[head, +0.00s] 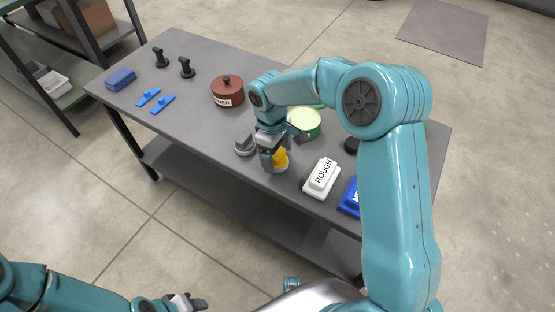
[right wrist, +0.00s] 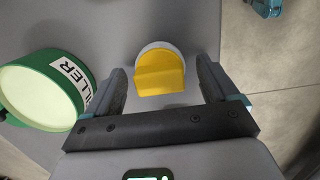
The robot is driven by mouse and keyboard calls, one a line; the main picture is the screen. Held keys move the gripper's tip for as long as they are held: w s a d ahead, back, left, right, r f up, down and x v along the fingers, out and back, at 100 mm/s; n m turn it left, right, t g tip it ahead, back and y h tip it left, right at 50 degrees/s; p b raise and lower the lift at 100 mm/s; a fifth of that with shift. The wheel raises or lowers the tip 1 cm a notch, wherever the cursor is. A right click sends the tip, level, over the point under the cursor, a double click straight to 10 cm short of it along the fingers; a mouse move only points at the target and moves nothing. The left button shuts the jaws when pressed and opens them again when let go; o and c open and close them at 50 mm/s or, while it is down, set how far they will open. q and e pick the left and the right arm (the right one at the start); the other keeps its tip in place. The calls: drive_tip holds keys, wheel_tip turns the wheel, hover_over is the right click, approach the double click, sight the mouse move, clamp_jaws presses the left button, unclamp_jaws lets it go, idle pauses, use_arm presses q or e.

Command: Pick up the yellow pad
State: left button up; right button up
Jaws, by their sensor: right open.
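The yellow pad (head: 281,157) sits near the front edge of the grey table, partly hidden by my right gripper. In the right wrist view the pad (right wrist: 160,74) is a yellow block on a round, pale base. My right gripper (right wrist: 160,88) is open, with one finger on each side of the pad and gaps visible on both sides. In the head view the right gripper (head: 270,158) is low over the table at the pad. My left gripper (head: 187,302) is low at the bottom edge, away from the table; its jaw opening is unclear.
A green tin labelled FILLER (right wrist: 45,90) stands left of the right gripper in the wrist view. A brown lidded pot (head: 228,92) stands farther back.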

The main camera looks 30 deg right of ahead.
sight(278, 153)
drive_tip(key=c, duration=1.1)
wheel_tip(278, 153, up, 20)
drive_tip(key=p, duration=0.3)
drive_tip(key=shift+r+p, duration=0.1)
drive_tip(key=shift+p, duration=0.2)
drive_tip(key=shift+o, duration=0.9)
drive_tip(key=shift+c, duration=0.5)
